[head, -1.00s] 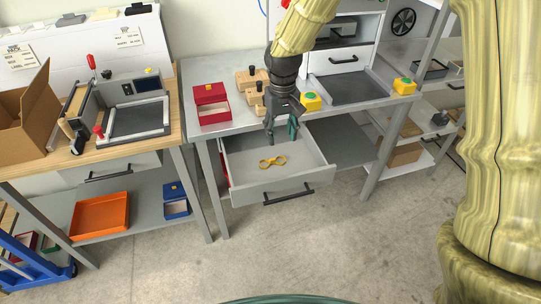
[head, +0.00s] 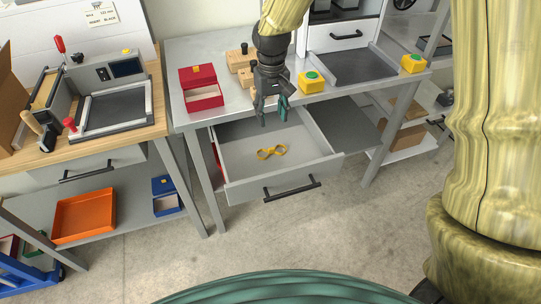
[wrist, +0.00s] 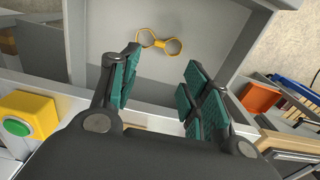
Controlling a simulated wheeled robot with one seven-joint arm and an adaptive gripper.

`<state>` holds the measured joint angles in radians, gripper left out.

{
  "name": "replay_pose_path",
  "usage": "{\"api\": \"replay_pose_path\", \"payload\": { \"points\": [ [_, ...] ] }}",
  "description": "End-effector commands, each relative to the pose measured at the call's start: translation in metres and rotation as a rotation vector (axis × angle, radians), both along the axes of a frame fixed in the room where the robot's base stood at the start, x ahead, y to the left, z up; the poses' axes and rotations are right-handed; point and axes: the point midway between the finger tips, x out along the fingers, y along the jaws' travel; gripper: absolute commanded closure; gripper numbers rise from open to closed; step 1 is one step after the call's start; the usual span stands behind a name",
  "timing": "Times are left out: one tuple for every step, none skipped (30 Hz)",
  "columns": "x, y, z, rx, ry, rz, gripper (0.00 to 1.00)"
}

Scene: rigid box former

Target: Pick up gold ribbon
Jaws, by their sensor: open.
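The gold ribbon (head: 271,152) is a small looped bow lying flat on the floor of an open grey drawer (head: 304,184). In the wrist view the ribbon (wrist: 158,43) lies past my fingertips, toward the top. My gripper (head: 272,112) is open and empty, with green finger pads. It hangs above the back part of the drawer and is apart from the ribbon. In the wrist view my gripper (wrist: 160,85) has its fingers spread wide. Nothing hides the ribbon.
The grey bench (head: 190,114) above the drawer holds a red box (head: 201,92), wooden blocks and a yellow button box (head: 311,82). The bench edge is close to my gripper. An orange tray (head: 84,216) is on the lower shelf at left. The drawer around the ribbon is clear.

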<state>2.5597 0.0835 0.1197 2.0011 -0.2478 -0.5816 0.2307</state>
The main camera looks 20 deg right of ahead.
Motion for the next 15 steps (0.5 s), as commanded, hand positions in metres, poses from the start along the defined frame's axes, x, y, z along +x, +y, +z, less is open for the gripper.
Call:
{"api": "replay_pose_path", "payload": {
  "points": [
    [0.000, 0.000, -0.013, 0.000, 0.000, 0.000, 0.54],
    [0.000, 0.000, -0.017, 0.000, 0.000, 0.000, 0.54],
    [0.000, 0.000, -0.023, 0.000, 0.000, 0.000, 0.54],
    [0.000, 0.000, -0.026, 0.000, 0.000, 0.000, 0.54],
    [0.000, 0.000, -0.028, 0.000, 0.000, 0.000, 0.54],
    [0.000, 0.000, -0.031, 0.000, 0.000, 0.000, 0.54],
    [0.000, 0.000, -0.032, 0.000, 0.000, 0.000, 0.54],
    [0.000, 0.000, -0.033, 0.000, 0.000, 0.001, 0.54],
    [0.000, 0.000, -0.034, 0.000, 0.000, 0.001, 0.54],
    [0.000, 0.001, -0.035, 0.000, 0.000, 0.001, 0.54],
    [0.000, 0.001, -0.036, 0.000, 0.000, 0.002, 0.54],
    [0.000, 0.001, -0.038, 0.000, 0.001, 0.002, 0.54],
    [0.000, 0.001, -0.040, 0.000, 0.001, 0.002, 0.54],
    [0.000, 0.001, -0.042, -0.001, 0.001, 0.002, 0.54],
    [0.000, 0.001, -0.045, -0.001, 0.002, 0.002, 0.54]
  ]
}}
